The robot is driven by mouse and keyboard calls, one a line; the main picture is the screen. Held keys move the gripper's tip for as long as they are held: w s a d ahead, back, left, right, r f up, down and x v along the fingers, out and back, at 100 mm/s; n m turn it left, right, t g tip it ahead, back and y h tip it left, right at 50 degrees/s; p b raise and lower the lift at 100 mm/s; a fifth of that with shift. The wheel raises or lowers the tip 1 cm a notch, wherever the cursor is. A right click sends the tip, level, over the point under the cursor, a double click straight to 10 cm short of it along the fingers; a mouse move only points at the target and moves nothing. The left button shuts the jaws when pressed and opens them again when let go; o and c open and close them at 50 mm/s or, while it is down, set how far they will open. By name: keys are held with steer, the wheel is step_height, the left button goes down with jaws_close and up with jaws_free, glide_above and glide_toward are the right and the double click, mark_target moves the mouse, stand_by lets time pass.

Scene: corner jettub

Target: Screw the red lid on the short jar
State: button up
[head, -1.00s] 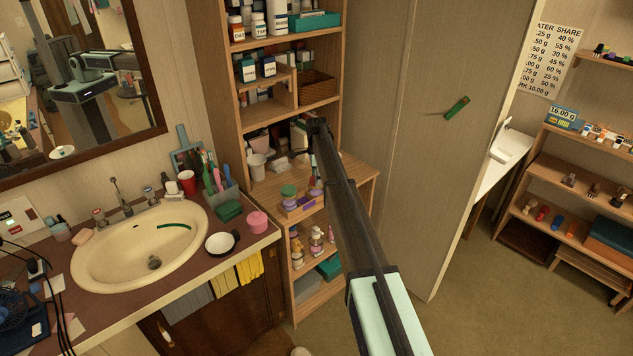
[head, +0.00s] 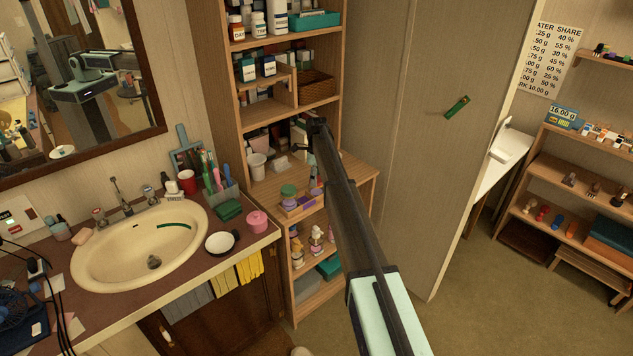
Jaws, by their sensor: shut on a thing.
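My arm reaches from the bottom right up to the wooden shelf unit. My gripper (head: 303,147) is at its far end, small and dark in front of the shelf above the ledge. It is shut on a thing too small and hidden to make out. Below it, a small tray (head: 301,209) on the ledge holds small jars, one with a green lid (head: 288,190). I cannot pick out the red lid or say for certain which jar is the short jar. A white cup-like container (head: 257,166) stands on the ledge to the left of my gripper.
The shelf unit (head: 212,60) holds bottles, boxes and a brown basket (head: 317,86) above the ledge. At left are a sink (head: 95,262), a red cup (head: 187,181) and a pink lidded jar (head: 257,222). A tall panel (head: 405,150) stands close to the arm's right.

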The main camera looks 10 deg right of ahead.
steer(key=o, duration=1.3)
steer(key=shift+f, duration=0.1)
steer(key=shift+c, duration=0.2)
